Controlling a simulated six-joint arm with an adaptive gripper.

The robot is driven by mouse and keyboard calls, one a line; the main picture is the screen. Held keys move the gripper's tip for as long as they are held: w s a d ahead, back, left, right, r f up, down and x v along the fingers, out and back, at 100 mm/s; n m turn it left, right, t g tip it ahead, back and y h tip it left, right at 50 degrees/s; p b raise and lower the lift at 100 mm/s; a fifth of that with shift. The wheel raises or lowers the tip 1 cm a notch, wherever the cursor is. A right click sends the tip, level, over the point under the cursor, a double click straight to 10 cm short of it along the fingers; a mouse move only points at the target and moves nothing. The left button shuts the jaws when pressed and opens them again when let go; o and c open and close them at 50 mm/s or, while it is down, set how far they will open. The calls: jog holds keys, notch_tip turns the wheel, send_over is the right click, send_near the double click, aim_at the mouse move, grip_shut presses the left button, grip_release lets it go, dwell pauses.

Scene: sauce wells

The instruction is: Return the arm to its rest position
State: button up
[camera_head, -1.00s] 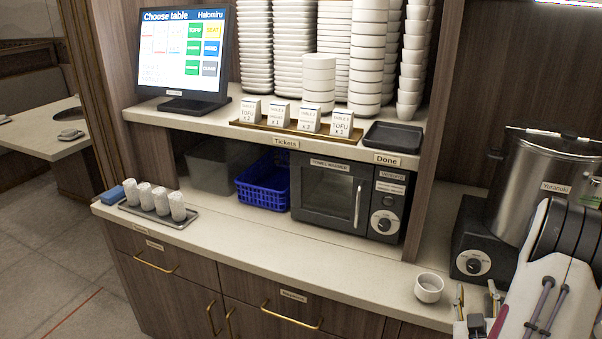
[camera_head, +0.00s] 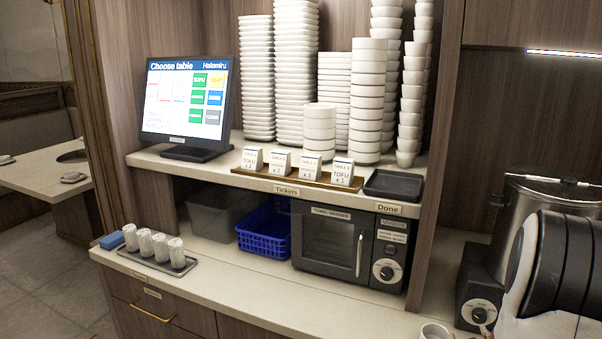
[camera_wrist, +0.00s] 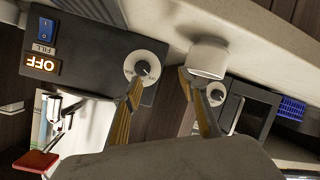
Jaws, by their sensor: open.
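My gripper (camera_wrist: 160,78) shows in the wrist view with its two tan-edged fingers spread apart and nothing between them. A small white cup (camera_wrist: 208,58) stands on the counter just beyond the right fingertip; whether they touch I cannot tell. The cup's rim also shows at the bottom edge of the head view (camera_head: 435,331). In the head view my arm fills the lower right corner, and my gripper is out of that frame.
The steel pot (camera_head: 540,200) stands on its dark base with a knob (camera_wrist: 143,68) close to my fingers. The towel warmer (camera_head: 335,245), blue basket (camera_head: 265,232) and towel tray (camera_head: 160,260) stand on the counter. The shelf above holds tickets, a black tray (camera_head: 393,184) and stacked dishes.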

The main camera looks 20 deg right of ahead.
jog(key=w+a+r+n+g+y, duration=0.1)
jog(key=a+r+y, duration=0.3)
jog(key=a, duration=0.8)
jog(key=w+a+r+y, duration=0.15)
jog(key=a+r, duration=0.45)
jog(key=a, duration=0.6)
jog(key=s+a+r+n+g+y, duration=0.1)
jog(key=s+a+r+g+y, duration=0.2)
jog(key=s+a, duration=1.2)
jog(key=shift+s+a+r+n+y, duration=0.2)
jog(key=shift+a+r+n+y, duration=0.25)
jog(key=shift+a, duration=0.5)
